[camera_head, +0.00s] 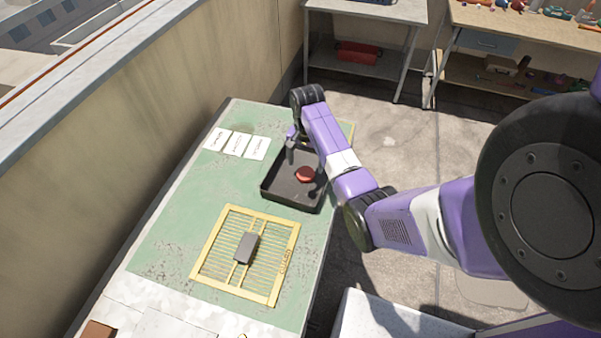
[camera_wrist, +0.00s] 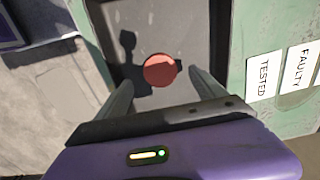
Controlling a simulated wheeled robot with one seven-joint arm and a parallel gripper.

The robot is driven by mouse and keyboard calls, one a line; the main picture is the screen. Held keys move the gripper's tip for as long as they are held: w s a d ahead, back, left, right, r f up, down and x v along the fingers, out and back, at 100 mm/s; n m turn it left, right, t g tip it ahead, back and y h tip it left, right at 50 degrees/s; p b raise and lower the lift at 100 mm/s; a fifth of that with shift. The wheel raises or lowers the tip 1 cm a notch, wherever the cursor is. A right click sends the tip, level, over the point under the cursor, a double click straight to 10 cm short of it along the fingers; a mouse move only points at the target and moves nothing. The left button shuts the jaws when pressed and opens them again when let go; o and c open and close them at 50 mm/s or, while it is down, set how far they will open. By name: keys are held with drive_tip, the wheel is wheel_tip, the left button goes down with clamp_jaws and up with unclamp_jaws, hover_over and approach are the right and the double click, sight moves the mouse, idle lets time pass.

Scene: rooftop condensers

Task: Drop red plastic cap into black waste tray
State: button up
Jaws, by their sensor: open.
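The red plastic cap (camera_head: 305,174) lies inside the black waste tray (camera_head: 284,196) on the green table. In the wrist view the round red cap (camera_wrist: 160,70) shows ahead of and between the fingers, with a shadow on the tray floor. My gripper (camera_head: 292,148) is over the tray with its fingers pointing down. In the wrist view my gripper (camera_wrist: 160,85) has its fingers spread apart, with nothing clamped between them. A small dark part beside the cap is too unclear to name.
A yellow guard grille (camera_head: 213,250) with a dark grey block (camera_head: 246,248) on it lies nearer on the table. White label cards (camera_head: 238,144) lie left of the tray. A concrete parapet (camera_head: 180,100) runs along the left. Shelved benches (camera_head: 365,12) stand at the back.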

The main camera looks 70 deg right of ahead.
wheel_tip(320, 180, up, 8)
drive_tip(key=shift+b, duration=0.3)
drive_tip(key=shift+f, duration=0.15)
idle(0.3)
